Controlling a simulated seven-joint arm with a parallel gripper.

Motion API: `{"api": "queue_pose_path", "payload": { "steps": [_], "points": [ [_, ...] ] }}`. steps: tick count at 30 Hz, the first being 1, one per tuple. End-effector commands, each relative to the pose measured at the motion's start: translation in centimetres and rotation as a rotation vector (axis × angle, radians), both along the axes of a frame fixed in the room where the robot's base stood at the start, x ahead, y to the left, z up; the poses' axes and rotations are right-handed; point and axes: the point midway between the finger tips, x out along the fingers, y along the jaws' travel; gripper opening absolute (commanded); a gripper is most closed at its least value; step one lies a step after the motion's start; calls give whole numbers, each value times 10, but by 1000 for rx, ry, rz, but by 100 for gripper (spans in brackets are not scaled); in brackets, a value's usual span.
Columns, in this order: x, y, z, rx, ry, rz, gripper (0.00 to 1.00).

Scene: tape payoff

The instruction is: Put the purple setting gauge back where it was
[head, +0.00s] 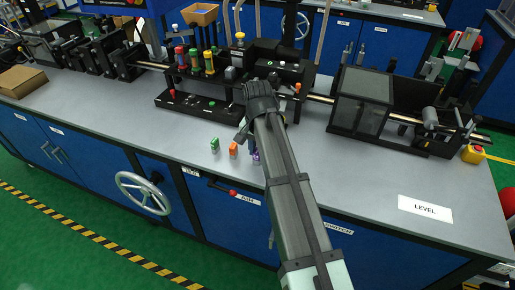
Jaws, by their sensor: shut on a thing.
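The purple setting gauge (256,156) shows as a small patch low beside my arm, near the front of the grey bench top. Most of it is hidden by my arm and hand. My gripper (253,147) is at the gauge, pointing down, and is shut on it. The fingertips are largely covered by my arm. I cannot tell whether the gauge touches the bench or hangs just above it. A green gauge (214,145) and an orange gauge (233,149) stand upright to its left, in a row near the front edge.
A black rack (205,104) with coloured upright pieces stands behind the gauges. Black machinery with a clear-sided box (360,103) fills the back right. A LEVEL label (425,209) lies on the clear right front of the bench. A handwheel (142,193) is on the blue front.

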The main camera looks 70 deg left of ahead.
Motion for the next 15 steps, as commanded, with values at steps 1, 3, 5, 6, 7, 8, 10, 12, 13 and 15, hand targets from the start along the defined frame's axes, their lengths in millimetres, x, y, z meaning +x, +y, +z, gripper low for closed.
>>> {"api": "queue_pose_path", "payload": {
  "steps": [1, 3, 5, 6, 7, 8, 10, 12, 13, 15],
  "points": [
    [0, 0, 0, 0, 0, 0, 0],
    [0, 0, 0, 0, 0, 0, 0],
    [0, 0, -1, -1, 1, 0, 0],
    [0, 0, -2, -1, 1, 0, 0],
    [0, 0, -3, -1, 1, 0, 0],
    [0, 0, -3, -1, 1, 0, 27],
    [0, 0, -3, -1, 1, 0, 33],
    [0, 0, -3, -1, 1, 0, 40],
    [0, 0, -2, -1, 1, 0, 43],
    [0, 0, -2, -1, 1, 0, 49]
  ]
}}
